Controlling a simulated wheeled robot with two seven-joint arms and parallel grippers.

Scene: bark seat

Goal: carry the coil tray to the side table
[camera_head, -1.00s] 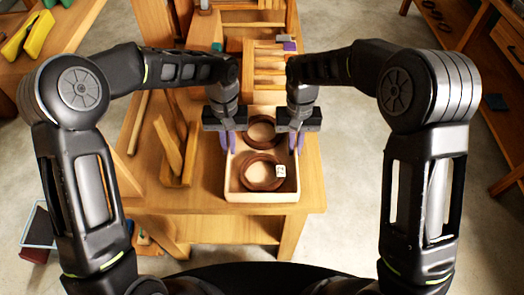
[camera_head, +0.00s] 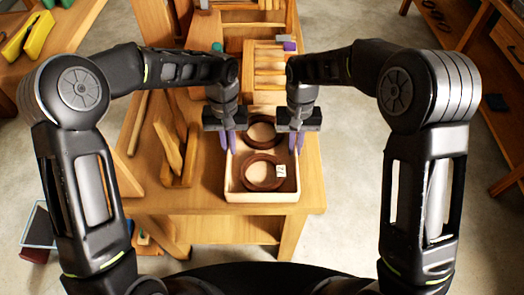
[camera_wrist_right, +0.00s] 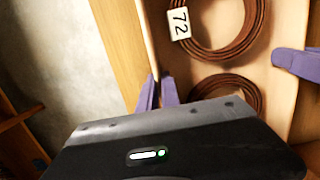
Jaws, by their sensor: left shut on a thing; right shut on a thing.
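The coil tray (camera_head: 262,197) is a pale open wooden box on the near end of the wooden bench. It holds two brown coils, a near one (camera_head: 247,178) with a white tag (camera_head: 281,171) reading 72, and a far one (camera_head: 262,143) partly hidden. My left gripper (camera_head: 229,142) is shut on the tray's left wall. My right gripper (camera_head: 296,143) is shut on its right wall. In the right wrist view the purple fingers of my right gripper (camera_wrist_right: 158,92) straddle the tray wall (camera_wrist_right: 150,45). A purple left finger (camera_wrist_right: 296,62) shows at the opposite wall.
The bench (camera_head: 200,203) carries wooden blocks (camera_head: 178,160) left of the tray and a rack of wooden slats (camera_head: 268,68) behind it. Another table (camera_head: 75,30) stands at far left, and shelving (camera_head: 490,60) at right. The floor (camera_head: 345,190) right of the bench is clear.

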